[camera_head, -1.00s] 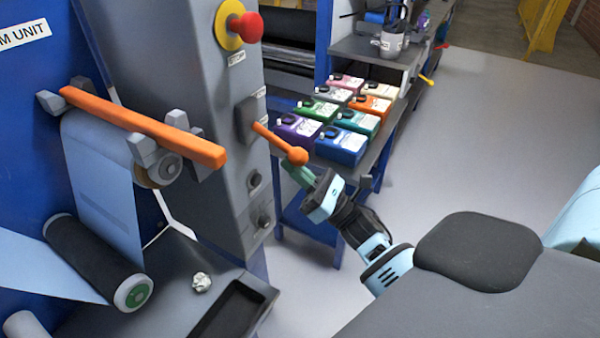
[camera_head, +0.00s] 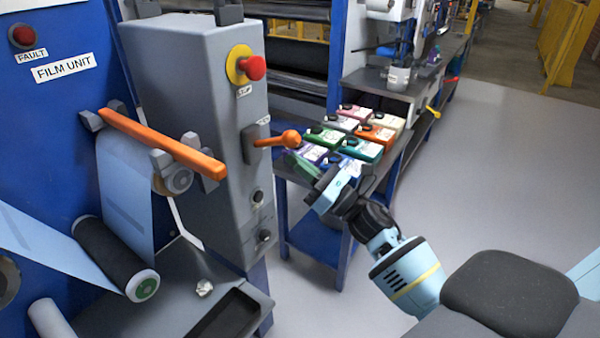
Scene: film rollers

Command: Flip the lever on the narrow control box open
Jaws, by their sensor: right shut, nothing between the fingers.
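The narrow control box (camera_head: 195,110) is a tall grey cabinet beside the blue film unit. Its orange lever (camera_head: 270,141) with a round knob comes out of a dark plate on the right face. The lever points right, close to level and slightly raised at the knob. My left gripper is not in view.
A red stop button (camera_head: 252,68) on a yellow base sits above the lever, with small dark knobs below it. An orange bar (camera_head: 160,142) juts out at the left. A table behind my gripper holds several coloured boxes (camera_head: 376,134). The floor on the right is clear.

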